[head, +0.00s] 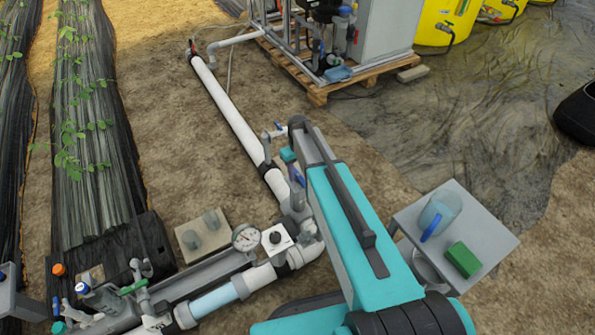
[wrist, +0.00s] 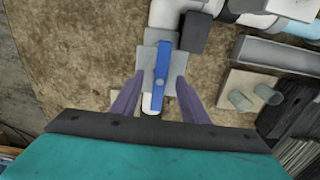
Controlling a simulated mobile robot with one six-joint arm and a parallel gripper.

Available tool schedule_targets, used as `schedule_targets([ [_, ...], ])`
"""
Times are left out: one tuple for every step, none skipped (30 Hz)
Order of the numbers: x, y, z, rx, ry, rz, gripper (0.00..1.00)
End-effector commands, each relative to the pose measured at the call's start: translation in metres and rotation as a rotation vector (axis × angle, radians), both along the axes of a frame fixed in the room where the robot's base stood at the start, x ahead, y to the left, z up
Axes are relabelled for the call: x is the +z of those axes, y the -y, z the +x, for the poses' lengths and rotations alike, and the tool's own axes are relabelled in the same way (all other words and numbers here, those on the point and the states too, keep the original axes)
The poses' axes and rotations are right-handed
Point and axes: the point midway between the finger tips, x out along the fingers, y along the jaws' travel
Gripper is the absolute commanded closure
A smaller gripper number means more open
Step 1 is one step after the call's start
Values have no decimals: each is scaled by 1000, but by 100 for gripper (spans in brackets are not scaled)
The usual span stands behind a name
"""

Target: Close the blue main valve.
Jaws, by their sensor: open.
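The blue main valve's lever (wrist: 160,75) stands in the middle of the wrist view, over a grey valve body. Its long side runs in line with the pipe. In the head view a small part of a blue lever (head: 298,178) shows beside my arm, at the pipe joint. My gripper (wrist: 161,82) is open. Its two purple fingers lie on either side of the blue lever, with visible gaps, and nothing is held. I cannot tell the height between fingers and lever.
A pressure gauge (head: 246,238) and manifold lie at lower left. A grey side table (head: 487,228) holds a blue-handled jug (head: 439,214) and green block (head: 463,259). Bare soil surrounds the pipe.

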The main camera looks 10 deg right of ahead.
Motion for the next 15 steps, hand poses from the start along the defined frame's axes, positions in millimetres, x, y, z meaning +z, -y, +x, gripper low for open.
schedule_targets([
  [-4, 0, 0, 0, -1, 0, 59],
  [-6, 0, 0, 0, -1, 0, 59],
  [-8, 0, 0, 0, -1, 0, 59],
  [-9, 0, 0, 0, -1, 0, 59],
  [-11, 0, 0, 0, -1, 0, 59],
  [-13, 0, 0, 0, -1, 0, 59],
  [-14, 0, 0, 0, -1, 0, 59],
  [-16, 0, 1, 0, 0, 0, 59],
  [-18, 0, 1, 0, 0, 0, 59],
  [-19, 0, 1, 0, 0, 0, 59],
  [-21, 0, 1, 0, 0, 0, 59],
  [-23, 0, 1, 0, 0, 0, 59],
  [-24, 0, 1, 0, 0, 0, 59],
  [-26, 0, 1, 0, 0, 0, 59],
  [-28, 0, 1, 0, 0, 0, 59],
])
